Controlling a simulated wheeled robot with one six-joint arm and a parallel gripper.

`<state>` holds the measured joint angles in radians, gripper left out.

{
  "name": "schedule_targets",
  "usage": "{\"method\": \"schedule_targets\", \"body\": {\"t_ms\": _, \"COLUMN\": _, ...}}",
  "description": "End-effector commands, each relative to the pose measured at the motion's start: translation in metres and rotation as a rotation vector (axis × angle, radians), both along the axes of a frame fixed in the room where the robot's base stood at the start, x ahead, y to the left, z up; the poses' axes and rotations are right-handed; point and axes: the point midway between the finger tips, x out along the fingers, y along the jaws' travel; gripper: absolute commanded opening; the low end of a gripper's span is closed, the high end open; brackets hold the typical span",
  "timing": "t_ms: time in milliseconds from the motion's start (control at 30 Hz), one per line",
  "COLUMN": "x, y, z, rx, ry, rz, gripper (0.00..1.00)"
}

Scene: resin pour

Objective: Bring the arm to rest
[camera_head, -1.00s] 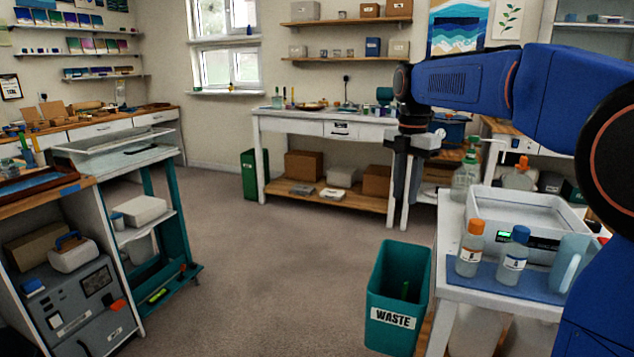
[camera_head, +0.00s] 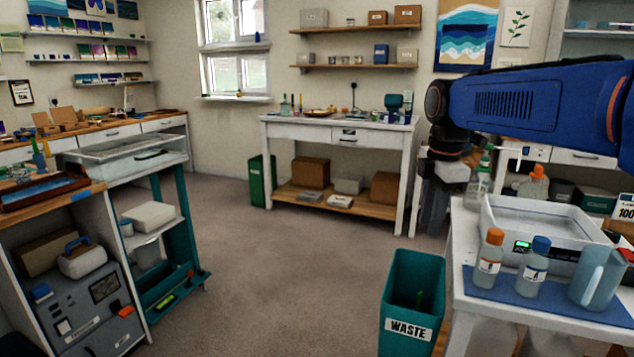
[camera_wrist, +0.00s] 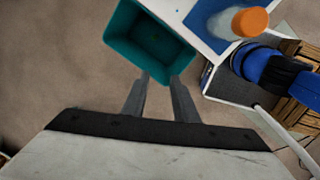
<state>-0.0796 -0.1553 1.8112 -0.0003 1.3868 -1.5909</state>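My blue arm reaches in from the right of the head view, and my gripper (camera_head: 432,215) hangs from its end, fingers down. It is beside the left edge of the white worktable, above and behind the teal waste bin (camera_head: 410,325). In the wrist view the two grey fingers of my gripper (camera_wrist: 160,95) are apart with nothing held between them. They point toward the waste bin (camera_wrist: 150,42), which is below them.
The white worktable (camera_head: 456,300) at right bears a white tray device (camera_head: 535,222), an orange-capped bottle (camera_head: 488,262), a blue-capped bottle (camera_head: 533,268) and a grey-blue jug (camera_head: 596,280). A teal cart (camera_head: 172,235) stands at left. The middle floor is clear.

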Motion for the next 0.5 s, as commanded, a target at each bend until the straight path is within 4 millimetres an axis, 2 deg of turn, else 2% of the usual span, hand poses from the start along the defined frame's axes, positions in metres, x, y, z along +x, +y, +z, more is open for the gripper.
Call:
{"method": "schedule_targets", "body": {"t_ms": 33, "x": -0.015, "y": -0.003, "z": -0.002, "rx": 0.008, "ry": -0.016, "rz": -0.069, "gripper": 0.26}}
{"method": "schedule_targets", "body": {"t_ms": 267, "x": -0.079, "y": -0.015, "z": -0.028, "rx": 0.068, "ry": -0.085, "rz": -0.457, "gripper": 0.26}}
{"method": "schedule_targets", "body": {"t_ms": 500, "x": -0.143, "y": -0.025, "z": -0.065, "rx": 0.160, "ry": -0.149, "rz": -0.859, "gripper": 0.26}}
